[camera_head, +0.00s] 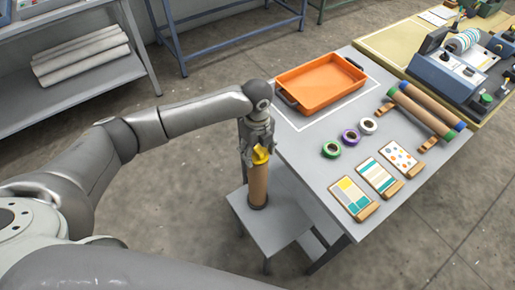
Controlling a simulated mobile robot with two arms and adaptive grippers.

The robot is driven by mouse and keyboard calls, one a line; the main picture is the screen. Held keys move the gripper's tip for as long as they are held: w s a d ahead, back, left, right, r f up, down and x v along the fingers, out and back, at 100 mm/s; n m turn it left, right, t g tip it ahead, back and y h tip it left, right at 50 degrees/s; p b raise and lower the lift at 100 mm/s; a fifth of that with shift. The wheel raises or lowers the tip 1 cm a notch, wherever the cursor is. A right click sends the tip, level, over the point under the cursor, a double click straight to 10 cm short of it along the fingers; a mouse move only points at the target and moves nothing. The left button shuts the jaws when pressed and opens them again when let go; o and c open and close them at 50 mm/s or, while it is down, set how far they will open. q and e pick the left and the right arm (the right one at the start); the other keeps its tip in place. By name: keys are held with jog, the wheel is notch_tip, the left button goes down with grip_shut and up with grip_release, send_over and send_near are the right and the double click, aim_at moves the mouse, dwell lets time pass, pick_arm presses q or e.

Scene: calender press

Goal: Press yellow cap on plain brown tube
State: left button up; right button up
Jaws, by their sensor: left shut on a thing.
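The plain brown tube (258,187) stands upright on a low grey stand (280,221), its foot in a dark round holder. The yellow cap (261,154) is at the top of the tube. My left gripper (259,150) reaches in from above and is shut on the yellow cap, with its fingers on both sides. The fingers partly hide the cap, and I cannot tell how far it sits in the tube. My right gripper is not in view.
The grey table (312,168) is close to the right of the tube. It bears an orange tray (320,82), tape rolls (350,136), pattern cards (353,197) and brown tubes with coloured ends (424,110). A machine (462,65) stands at the far right.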

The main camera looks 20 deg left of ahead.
pick_arm(q)
jog(key=shift+f+p, duration=0.2)
jog(key=shift+p, duration=0.1)
dwell(0.4)
jog(key=o, duration=1)
jog(key=o, duration=0.4)
jog(key=shift+c, duration=0.2)
jog(key=shift+r, duration=0.1)
jog(key=shift+r+p, duration=2.95)
jog(key=shift+p, duration=0.4)
